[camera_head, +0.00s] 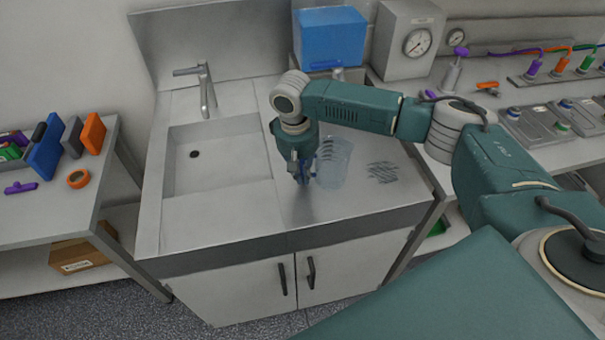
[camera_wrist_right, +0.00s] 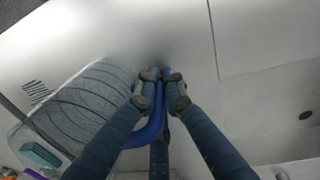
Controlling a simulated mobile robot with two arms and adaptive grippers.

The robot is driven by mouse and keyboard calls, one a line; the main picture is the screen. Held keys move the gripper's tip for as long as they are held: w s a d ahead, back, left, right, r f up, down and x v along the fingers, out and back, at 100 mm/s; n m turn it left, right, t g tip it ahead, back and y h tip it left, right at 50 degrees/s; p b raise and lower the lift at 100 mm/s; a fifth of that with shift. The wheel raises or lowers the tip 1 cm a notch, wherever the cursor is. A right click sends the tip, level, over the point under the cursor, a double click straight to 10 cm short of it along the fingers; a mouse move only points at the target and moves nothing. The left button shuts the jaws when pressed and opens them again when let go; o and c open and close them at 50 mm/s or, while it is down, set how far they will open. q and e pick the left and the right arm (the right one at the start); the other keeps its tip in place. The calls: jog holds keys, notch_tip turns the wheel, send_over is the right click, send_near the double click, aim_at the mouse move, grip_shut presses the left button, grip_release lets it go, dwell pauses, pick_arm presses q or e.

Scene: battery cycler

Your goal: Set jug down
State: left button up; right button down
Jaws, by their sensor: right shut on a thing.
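The jug (camera_head: 333,162) is clear with dark measuring lines and a blue handle. In the head view it is at the steel counter (camera_head: 250,214), right of the sink basin. My right gripper (camera_head: 302,178) is at the jug's left side, pointing down. In the right wrist view the gripper (camera_wrist_right: 162,78) is shut on the blue handle (camera_wrist_right: 150,130), with the jug's body (camera_wrist_right: 95,100) to the left of the fingers. I cannot tell whether the jug's base touches the counter. My left gripper is not in view.
The sink basin (camera_head: 218,158) with a tap (camera_head: 206,90) lies to the left. A dark grille (camera_head: 382,172) is in the counter right of the jug. A blue box (camera_head: 330,36) is at the back. The counter's front strip is clear.

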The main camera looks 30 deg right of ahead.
jog(key=shift+f, duration=0.2)
jog(key=shift+f, duration=0.1)
jog(key=c, duration=1.8)
grip_release()
jog(key=shift+c, duration=0.2)
notch_tip(320, 180, up, 12)
jog(key=a+b, duration=0.1)
jog(key=b, duration=0.1)
jog(key=shift+b, duration=0.4)
